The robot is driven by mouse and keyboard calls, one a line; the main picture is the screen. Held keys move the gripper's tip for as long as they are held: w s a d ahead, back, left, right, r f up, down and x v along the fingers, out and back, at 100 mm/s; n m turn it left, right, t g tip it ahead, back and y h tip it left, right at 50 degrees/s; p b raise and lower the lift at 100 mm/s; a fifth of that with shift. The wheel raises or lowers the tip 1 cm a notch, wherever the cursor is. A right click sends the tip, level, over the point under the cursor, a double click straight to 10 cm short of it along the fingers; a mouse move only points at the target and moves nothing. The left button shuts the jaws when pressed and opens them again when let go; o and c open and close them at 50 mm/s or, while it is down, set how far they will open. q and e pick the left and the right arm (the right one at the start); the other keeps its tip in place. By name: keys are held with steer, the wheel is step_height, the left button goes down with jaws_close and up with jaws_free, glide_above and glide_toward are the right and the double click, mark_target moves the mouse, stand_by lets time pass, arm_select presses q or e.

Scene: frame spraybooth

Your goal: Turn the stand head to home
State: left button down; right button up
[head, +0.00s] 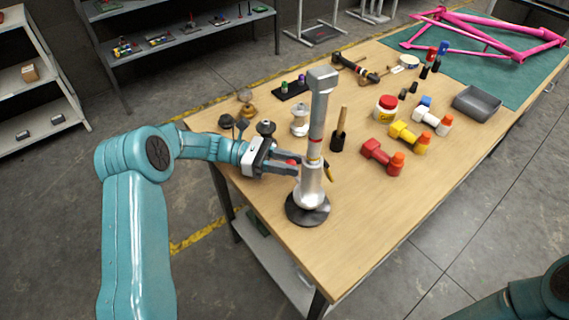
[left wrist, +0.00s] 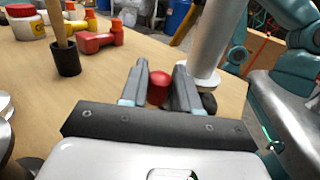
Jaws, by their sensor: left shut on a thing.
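The stand is a grey metal column (head: 311,180) on a round dark base (head: 308,212) near the table's front left, with a blocky grey head (head: 322,79) at its top. It stands upright. My left gripper (head: 298,166) comes in from the left beside the lower column. Its fingers are shut on a red knob (head: 291,162). In the left wrist view the red knob (left wrist: 158,88) sits between the two fingers (left wrist: 160,80), and the column (left wrist: 213,40) rises just beyond them. What joins the knob to the stand is hidden. My right gripper is not in view.
A dark cup with a wooden-handled tool (head: 338,140) stands right behind the column. Silver and brown pots (head: 299,120) lie to the left. Red (head: 382,157) and yellow (head: 409,137) fittings and a grey tray (head: 477,103) are to the right. The table's front right is clear.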

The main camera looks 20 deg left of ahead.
arm_select(q)
steer(key=shift+w+d+f, duration=0.1)
steer(key=shift+w+d, duration=0.2)
steer(key=shift+d, duration=0.15)
steer(key=shift+w+d, duration=0.1)
steer(key=shift+d, duration=0.05)
steer(key=shift+w+d+f+g, duration=0.1)
steer(key=shift+w+d+g, duration=0.05)
steer(key=shift+d+g, duration=0.25)
steer(key=shift+a, duration=0.1)
steer(key=c, duration=1.2)
jaws_free()
steer(key=shift+o, duration=1.3)
steer(key=shift+a, duration=0.1)
